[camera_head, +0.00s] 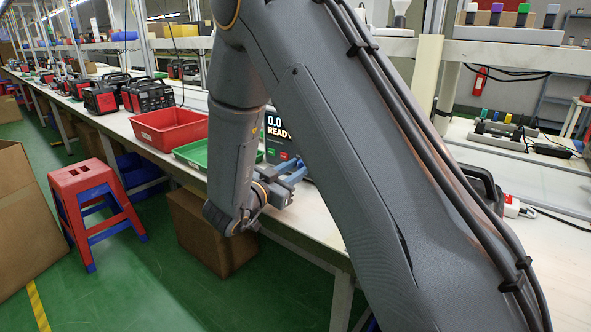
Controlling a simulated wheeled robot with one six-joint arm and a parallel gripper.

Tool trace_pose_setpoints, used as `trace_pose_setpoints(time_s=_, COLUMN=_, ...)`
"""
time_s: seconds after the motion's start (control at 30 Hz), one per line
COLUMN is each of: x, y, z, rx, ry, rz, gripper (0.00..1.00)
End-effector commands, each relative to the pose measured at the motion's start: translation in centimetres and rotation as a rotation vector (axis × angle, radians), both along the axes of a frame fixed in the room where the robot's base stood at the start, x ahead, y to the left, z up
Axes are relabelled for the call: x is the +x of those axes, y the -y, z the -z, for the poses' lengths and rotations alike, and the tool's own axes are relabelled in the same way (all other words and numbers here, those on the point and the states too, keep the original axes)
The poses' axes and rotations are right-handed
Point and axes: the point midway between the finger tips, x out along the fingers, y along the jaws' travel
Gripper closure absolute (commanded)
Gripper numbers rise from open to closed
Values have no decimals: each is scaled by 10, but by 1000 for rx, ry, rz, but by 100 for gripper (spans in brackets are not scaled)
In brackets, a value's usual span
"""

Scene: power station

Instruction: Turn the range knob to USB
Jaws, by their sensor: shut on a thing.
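A dark tester with a lit screen (277,126) reading "0.0" and "READY" stands on the bench, partly behind my arm. Small green and red marks show below the reading. My gripper (294,173), with blue fingers, is at the lower front of this tester. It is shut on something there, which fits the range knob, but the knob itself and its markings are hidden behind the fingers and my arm. The knob's setting cannot be read.
A red tray (168,128) and a green tray (190,152) sit on the bench left of my gripper. Several red-and-black power units (147,94) stand further back. A red stool (88,190) and a cardboard box (208,235) are on the floor.

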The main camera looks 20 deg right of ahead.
Motion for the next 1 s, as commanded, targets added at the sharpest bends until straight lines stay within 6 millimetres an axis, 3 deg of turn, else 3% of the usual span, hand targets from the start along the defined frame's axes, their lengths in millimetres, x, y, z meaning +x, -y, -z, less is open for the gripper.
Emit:
trace_pose_setpoints(time_s=0.27, x=-1, y=0, z=-3, rx=-53, ry=-75, rz=0, gripper=97)
trace_pose_setpoints(time_s=1.0, x=1, y=-1, z=-3, rx=-387, ry=-534, rz=0, gripper=97)
